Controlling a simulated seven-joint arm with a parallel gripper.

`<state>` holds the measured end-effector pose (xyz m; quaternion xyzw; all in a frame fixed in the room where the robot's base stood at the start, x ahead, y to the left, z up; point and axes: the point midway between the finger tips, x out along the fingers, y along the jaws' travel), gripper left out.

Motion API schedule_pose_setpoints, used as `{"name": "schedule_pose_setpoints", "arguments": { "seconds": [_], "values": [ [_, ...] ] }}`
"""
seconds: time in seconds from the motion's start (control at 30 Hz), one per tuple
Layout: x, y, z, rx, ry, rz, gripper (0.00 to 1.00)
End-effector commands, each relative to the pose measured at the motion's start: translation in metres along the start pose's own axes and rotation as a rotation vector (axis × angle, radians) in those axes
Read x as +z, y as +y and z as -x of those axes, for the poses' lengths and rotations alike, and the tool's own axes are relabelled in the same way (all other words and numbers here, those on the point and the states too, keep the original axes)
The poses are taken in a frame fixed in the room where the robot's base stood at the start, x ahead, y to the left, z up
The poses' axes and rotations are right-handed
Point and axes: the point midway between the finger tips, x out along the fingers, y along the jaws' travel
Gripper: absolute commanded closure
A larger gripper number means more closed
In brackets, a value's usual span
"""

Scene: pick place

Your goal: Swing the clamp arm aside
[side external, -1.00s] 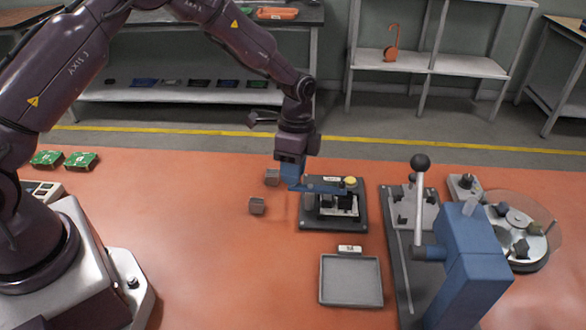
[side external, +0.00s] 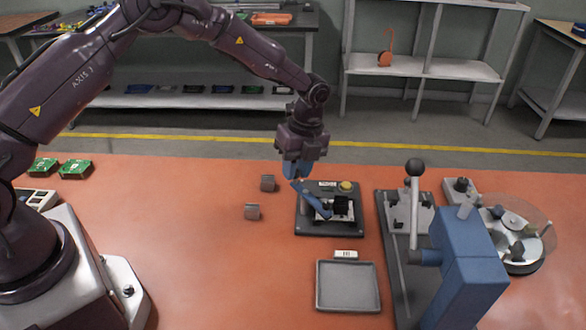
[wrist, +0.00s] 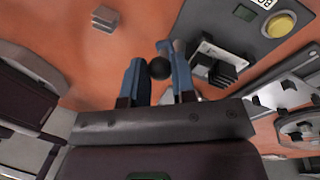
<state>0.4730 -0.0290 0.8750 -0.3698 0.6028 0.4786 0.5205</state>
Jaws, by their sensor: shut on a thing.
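The clamp fixture has a dark base plate (side external: 304,229) with a yellow button (side external: 345,186) at its back right corner. A white part with a black block (side external: 342,207) sits on it. My gripper (side external: 296,177) is over the plate's back left edge, shut on the clamp arm's handle end. In the wrist view, a dark round knob (wrist: 160,68) shows between my two blue fingers; the plate (wrist: 226,22) and button (wrist: 282,24) lie to the right.
A blue press (side external: 465,262) with an upright black-knobbed lever (side external: 414,205) stands to the right.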

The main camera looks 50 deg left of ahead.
Motion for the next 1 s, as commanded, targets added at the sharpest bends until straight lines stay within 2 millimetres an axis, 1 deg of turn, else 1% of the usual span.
{"name": "schedule_pose_setpoints", "arguments": {
  "seconds": [0.3, 0.6, 0.8, 1.0],
  "values": [
    [-0.001, -0.011, 0.004, -0.001, -0.058, -0.294, 1.00],
    [-0.004, -0.019, 0.005, -0.001, -0.104, -0.529, 1.00],
    [-0.005, -0.022, 0.006, 0.000, -0.125, -0.632, 1.00],
    [-0.006, -0.023, 0.006, 0.000, -0.135, -0.689, 1.00]
  ]
}}
